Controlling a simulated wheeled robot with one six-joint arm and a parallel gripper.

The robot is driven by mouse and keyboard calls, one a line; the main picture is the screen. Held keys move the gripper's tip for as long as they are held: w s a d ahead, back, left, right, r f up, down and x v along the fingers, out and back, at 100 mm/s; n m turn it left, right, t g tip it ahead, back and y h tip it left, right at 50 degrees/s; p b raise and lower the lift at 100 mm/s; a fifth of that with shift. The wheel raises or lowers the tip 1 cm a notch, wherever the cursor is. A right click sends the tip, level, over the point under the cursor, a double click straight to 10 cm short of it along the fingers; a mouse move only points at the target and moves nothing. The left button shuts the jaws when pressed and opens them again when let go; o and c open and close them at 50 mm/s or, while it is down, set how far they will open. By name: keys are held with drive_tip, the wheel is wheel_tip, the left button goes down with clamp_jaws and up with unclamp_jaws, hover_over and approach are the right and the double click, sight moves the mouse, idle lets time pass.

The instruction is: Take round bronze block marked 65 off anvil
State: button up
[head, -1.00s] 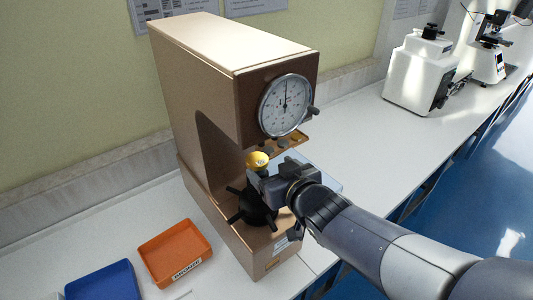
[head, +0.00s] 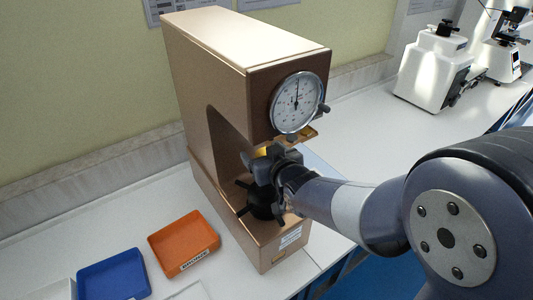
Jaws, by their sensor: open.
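The round bronze block (head: 262,152) shows as a small yellow-gold patch above the tester's anvil, mostly hidden behind my gripper. Its mark cannot be read now. My gripper (head: 262,160) is open at the block, with its fingers at the block's height. I cannot tell whether the fingers touch it. The anvil itself is hidden; the dark screw hub with handles (head: 262,203) shows just below. The hardness tester (head: 225,75) is a tall tan-brown cabinet with a round dial (head: 297,103) on its front.
An orange tray (head: 183,238) labelled BRONZE stands empty on the white bench left of the tester, with a blue tray (head: 113,275) beside it. The tester's overhanging head is close above my gripper. A white machine (head: 432,68) stands at the back right.

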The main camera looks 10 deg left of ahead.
sight(264, 150)
drive_tip(key=shift+c, duration=0.5)
drive_tip(key=c, duration=1.1)
drive_tip(key=shift+c, duration=0.4)
drive_tip(key=shift+w+a+r, duration=0.1)
drive_tip(key=shift+r, duration=0.05)
drive_tip(key=shift+r, duration=0.25)
wheel_tip(264, 150, up, 3)
drive_tip(key=shift+b, duration=0.4)
drive_tip(key=s+d, duration=1.1)
drive_tip(key=s, duration=0.3)
drive_tip(key=shift+d+f+p, duration=0.15)
drive_tip(key=shift+p, duration=0.3)
